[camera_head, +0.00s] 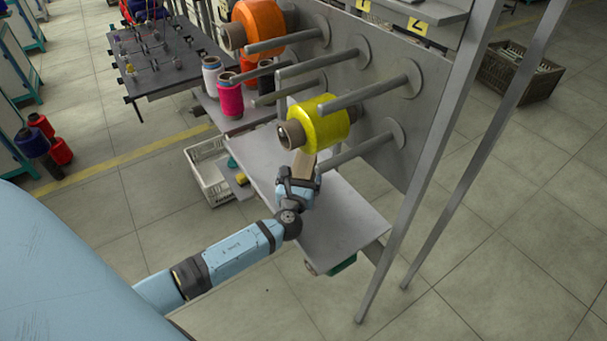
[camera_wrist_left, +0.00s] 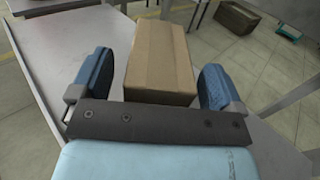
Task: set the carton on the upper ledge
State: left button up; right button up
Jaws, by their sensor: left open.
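The brown cardboard carton (camera_wrist_left: 160,62) stands between the two blue fingers of my left gripper (camera_wrist_left: 153,80) in the left wrist view. The fingers are open, with a visible gap on the carton's left side. The carton appears to stand on the grey ledge (camera_wrist_left: 100,32). In the head view my left gripper (camera_head: 299,182) is over the grey ledge (camera_head: 345,222), just below the yellow spool. Only a small part of the carton (camera_head: 304,164) shows there, beyond the gripper. My right gripper is not in view.
A yellow spool (camera_head: 327,122) sits on a peg above the gripper, among several bare metal pegs (camera_head: 370,93). Thread cones (camera_head: 231,97) stand on the shelf to the left. A white crate (camera_head: 208,172) is on the floor. The ledge's near right part is clear.

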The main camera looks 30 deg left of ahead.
pick_arm(q)
jog(key=shift+x, duration=1.05)
jog(key=c, duration=1.1)
jog(key=shift+c, duration=0.6)
jog(key=shift+r, duration=0.1)
